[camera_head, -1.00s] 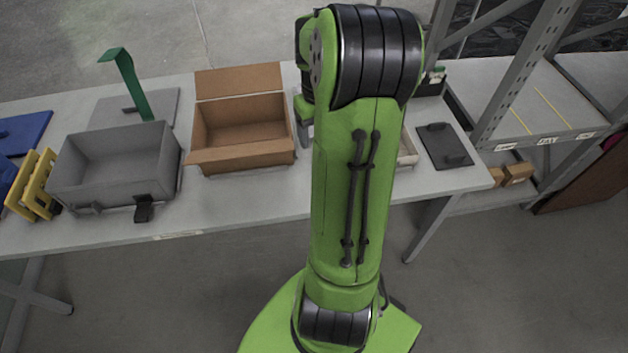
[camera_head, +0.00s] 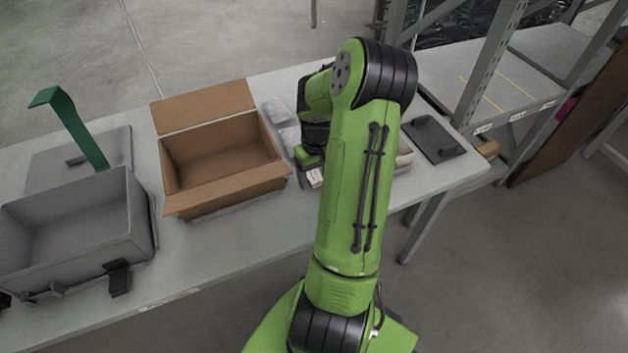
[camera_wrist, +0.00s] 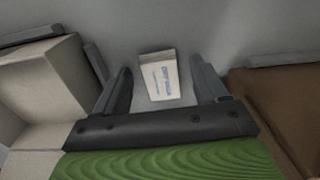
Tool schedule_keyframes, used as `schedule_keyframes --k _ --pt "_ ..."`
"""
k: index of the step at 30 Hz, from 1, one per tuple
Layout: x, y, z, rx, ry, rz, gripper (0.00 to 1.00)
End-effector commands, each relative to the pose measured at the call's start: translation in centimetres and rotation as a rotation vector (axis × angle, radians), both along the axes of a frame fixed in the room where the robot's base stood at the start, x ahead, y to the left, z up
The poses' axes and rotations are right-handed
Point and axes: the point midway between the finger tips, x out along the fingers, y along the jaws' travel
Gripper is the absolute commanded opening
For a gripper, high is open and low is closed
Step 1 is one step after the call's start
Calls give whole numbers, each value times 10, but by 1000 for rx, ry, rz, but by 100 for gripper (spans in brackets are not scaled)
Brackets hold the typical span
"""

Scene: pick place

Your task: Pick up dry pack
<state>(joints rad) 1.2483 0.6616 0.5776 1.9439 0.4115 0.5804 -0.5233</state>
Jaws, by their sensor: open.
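The dry pack (camera_wrist: 160,76) is a small white packet with blue lettering. In the wrist view it lies on the grey surface at the middle, between and just beyond the fingertips. My gripper (camera_wrist: 164,88) is open, with one dark finger to each side of the packet and a gap around it. In the head view a small white piece of the packet (camera_head: 315,178) seems to show just below the green wrist; my arm hides most of that spot, and the fingers are hidden there.
An open cardboard box (camera_head: 222,160) stands left of my arm, with a grey bin (camera_head: 75,235) and green stand (camera_head: 75,130) further left. Clear packages (camera_head: 280,115) lie beside the box. A pale box (camera_head: 404,158) and dark plate (camera_head: 433,138) are to the right.

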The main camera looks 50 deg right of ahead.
Motion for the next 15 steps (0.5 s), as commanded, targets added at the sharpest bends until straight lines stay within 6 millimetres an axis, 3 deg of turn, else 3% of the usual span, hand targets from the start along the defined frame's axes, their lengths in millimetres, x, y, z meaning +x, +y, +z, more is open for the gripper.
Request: schedule_keyframes --k 5,15 --pt "0 0 0 -2 -1 1 72" --pt "0 0 1 -2 -1 1 22"
